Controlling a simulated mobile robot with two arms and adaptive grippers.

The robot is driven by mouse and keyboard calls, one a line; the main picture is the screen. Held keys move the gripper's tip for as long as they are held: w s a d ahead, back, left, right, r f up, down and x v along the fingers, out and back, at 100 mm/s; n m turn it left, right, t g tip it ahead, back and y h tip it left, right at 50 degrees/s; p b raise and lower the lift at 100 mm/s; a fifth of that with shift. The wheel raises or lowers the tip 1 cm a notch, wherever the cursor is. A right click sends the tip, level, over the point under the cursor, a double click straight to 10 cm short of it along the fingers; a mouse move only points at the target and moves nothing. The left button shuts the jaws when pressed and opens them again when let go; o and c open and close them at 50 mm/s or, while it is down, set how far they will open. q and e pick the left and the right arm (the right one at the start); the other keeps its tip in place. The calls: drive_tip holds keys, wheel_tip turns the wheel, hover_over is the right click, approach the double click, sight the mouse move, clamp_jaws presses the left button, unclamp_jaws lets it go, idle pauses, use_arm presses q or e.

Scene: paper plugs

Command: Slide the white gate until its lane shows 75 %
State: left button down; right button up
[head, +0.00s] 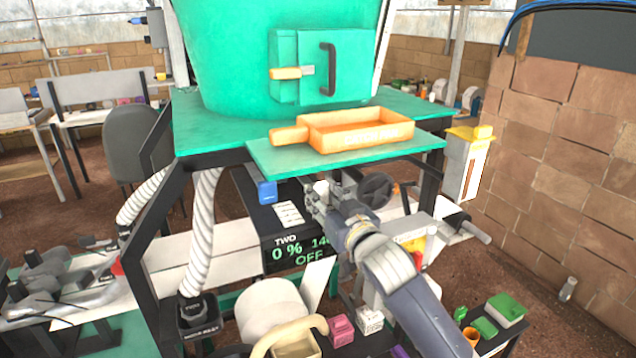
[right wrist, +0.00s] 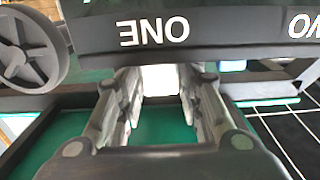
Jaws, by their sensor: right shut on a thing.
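My right gripper (head: 325,192) reaches in under the green shelf of the machine. In the right wrist view its two fingers (right wrist: 160,92) are closed on a white block (right wrist: 160,78), which looks like the white gate, below a dark panel marked ONE (right wrist: 155,33). In the head view the gripper and arm hide most of the gate. My left gripper is not in view.
An orange tray (head: 360,132) sits on the green shelf (head: 270,158) above my gripper. A dark handwheel (right wrist: 28,52) stands close at the left in the right wrist view. A white hose (head: 203,230) hangs left of the display. A brick wall (head: 570,180) closes the right.

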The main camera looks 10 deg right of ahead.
drive_tip(key=shift+x, duration=1.2)
idle(0.9)
drive_tip(key=o, duration=1)
drive_tip(key=shift+p+v, duration=0.9)
drive_tip(key=shift+v, duration=1.15)
